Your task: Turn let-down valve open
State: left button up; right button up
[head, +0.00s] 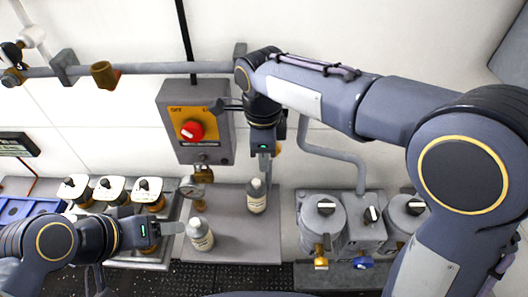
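No label for the let-down valve is readable, so I cannot tell which fitting it is. A brass valve (321,260) and a blue-handled valve (362,263) sit low on the front of the grey canister unit at right. A red knob (191,130) sits on the yellow plate of a grey wall box. My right gripper (265,166) points down just right of that box, above a small bottle; its finger gap is not clear. My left gripper (178,228) points right at lower left, beside another bottle; its fingers overlap in view. Neither visibly holds anything.
A grey pipe (160,68) with a brass fitting (103,75) runs along the wall. Two labelled bottles (257,197) (201,235) stand on a grey plate near a gauge (191,187). Black-knobbed units (112,190) and a blue tray (20,208) are at left. My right arm covers much of the right side.

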jog(key=shift+o, duration=1.4)
jog(key=shift+r, duration=0.1)
notch_tip(320, 180, up, 8)
jog(key=shift+a+f+b, duration=0.1)
jog(key=shift+f+b, duration=0.1)
jog(key=shift+b, duration=0.2)
